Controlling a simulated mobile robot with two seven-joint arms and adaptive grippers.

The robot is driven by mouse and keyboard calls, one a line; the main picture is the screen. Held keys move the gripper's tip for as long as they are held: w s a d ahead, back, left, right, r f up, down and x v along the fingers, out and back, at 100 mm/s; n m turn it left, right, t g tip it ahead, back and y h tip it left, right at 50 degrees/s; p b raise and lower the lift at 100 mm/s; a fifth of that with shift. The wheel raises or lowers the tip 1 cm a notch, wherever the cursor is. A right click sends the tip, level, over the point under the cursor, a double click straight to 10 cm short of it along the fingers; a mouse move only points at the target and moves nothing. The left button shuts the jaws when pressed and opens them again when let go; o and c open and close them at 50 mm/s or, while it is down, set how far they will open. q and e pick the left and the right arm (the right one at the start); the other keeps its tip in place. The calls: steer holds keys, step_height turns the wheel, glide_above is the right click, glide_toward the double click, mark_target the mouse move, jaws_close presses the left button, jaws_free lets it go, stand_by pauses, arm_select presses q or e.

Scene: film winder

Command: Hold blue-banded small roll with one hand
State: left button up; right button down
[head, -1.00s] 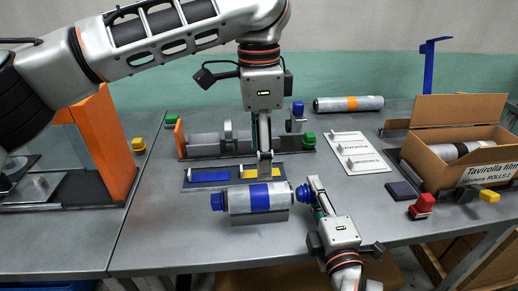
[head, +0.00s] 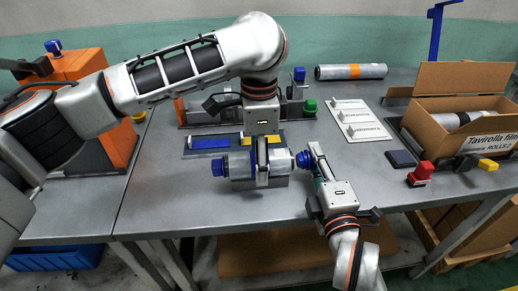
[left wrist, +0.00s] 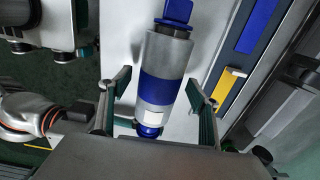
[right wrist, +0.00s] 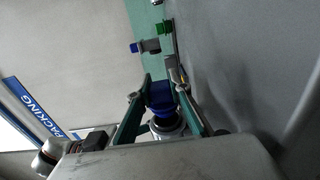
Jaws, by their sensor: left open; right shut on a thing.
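The blue-banded small roll (head: 240,165) is a silver cylinder lying on a grey support on the table, with a blue plug (head: 218,160) at its left end. My left gripper (head: 262,172) reaches down over the roll. In the left wrist view the roll (left wrist: 163,85) lies between the open fingers, with gaps on both sides. My right gripper (head: 308,160) is shut on a blue end plug (head: 302,160) at the roll's right end. This plug also shows between the fingers in the right wrist view (right wrist: 160,96). I cannot tell whether it is seated in the roll.
Behind the roll is a tray with a blue pad (head: 209,142) and a yellow pad. A white label board (head: 358,121), an orange-banded roll (head: 350,71) and a cardboard box (head: 430,125) stand to the right. Red (head: 420,174) and yellow pieces lie before the box.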

mark_target(301, 166)
arm_select(q)
steer(key=c, duration=1.4)
steer(key=o, duration=0.4)
steer(key=shift+c, duration=0.9)
arm_select(e)
steer(key=shift+a, duration=1.6)
steer(key=shift+s+a, duration=0.1)
steer(key=shift+a, duration=0.2)
